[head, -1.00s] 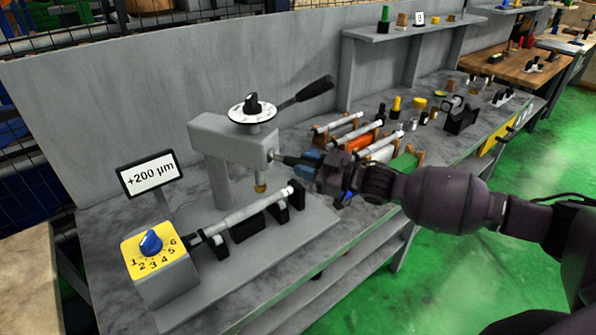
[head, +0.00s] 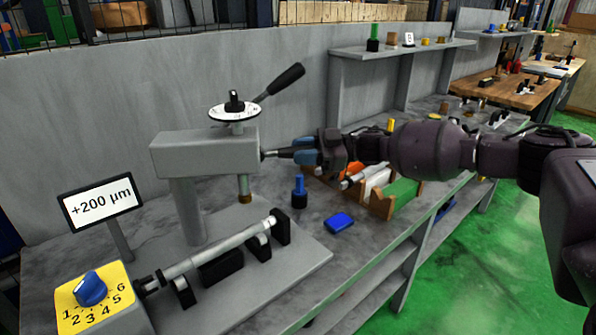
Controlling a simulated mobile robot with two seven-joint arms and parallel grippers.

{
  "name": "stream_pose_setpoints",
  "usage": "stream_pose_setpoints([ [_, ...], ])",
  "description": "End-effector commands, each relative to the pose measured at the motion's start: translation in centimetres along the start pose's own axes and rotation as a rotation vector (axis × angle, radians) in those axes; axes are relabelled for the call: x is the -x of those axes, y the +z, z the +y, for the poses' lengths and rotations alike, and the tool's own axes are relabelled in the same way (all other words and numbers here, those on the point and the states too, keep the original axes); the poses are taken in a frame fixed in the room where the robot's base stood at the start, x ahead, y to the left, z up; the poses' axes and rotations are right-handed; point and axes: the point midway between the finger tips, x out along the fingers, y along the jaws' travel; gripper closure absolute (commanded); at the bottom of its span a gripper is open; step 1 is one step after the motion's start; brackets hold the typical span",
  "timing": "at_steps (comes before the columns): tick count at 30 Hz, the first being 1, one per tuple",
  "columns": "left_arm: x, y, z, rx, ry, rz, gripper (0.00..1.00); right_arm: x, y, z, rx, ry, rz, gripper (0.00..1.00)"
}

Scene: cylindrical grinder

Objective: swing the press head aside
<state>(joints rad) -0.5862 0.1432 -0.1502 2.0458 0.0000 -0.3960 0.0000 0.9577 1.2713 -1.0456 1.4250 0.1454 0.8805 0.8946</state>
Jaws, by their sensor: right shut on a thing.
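The press head (head: 205,152) is a grey block on a grey column (head: 187,212), with a dial (head: 234,111) and a black-gripped lever (head: 285,82) on top. A brass-tipped spindle (head: 243,188) hangs from its right part, apart from the silver shaft (head: 215,250) and on its rear side. The shaft lies across black supports on the grey base plate. My right gripper (head: 278,154) is shut on the small handle at the right end of the press head; its fingers hide most of that handle. My left gripper is not in view.
A yellow selector box with a blue knob (head: 91,289) and a "+200 µm" display (head: 101,203) stand at left. A blue block (head: 339,222) and a blue-and-black piece (head: 299,193) are right of the plate. A grey wall panel (head: 130,100) stands behind.

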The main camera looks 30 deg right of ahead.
Motion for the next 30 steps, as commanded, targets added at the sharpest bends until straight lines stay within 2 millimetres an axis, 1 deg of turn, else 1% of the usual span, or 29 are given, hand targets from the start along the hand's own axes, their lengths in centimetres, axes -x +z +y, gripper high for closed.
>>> stream_pose_setpoints([
  [1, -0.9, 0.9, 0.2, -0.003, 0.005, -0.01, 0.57, -0.1, 1.5, 0.7, -0.007, -0.022, 0.004, 1.0],
  [5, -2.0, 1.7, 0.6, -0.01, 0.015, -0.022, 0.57, -0.1, 2.3, 2.5, -0.011, -0.088, 0.025, 1.0],
  [10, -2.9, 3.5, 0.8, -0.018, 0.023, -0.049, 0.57, -0.4, 3.0, 4.7, -0.011, -0.165, 0.051, 1.0],
  [15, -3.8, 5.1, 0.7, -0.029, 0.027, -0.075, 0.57, -0.7, 3.5, 6.6, -0.011, -0.231, 0.074, 1.0],
  [22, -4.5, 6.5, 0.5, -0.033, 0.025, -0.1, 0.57, -1.2, 3.7, 8.4, -0.008, -0.299, 0.097, 1.0],
  [25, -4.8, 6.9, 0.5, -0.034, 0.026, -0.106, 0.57, -1.3, 3.6, 9.0, -0.006, -0.318, 0.104, 1.0],
  [30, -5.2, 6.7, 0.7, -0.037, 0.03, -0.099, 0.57, -1.5, 3.5, 9.6, -0.003, -0.34, 0.111, 1.0],
])
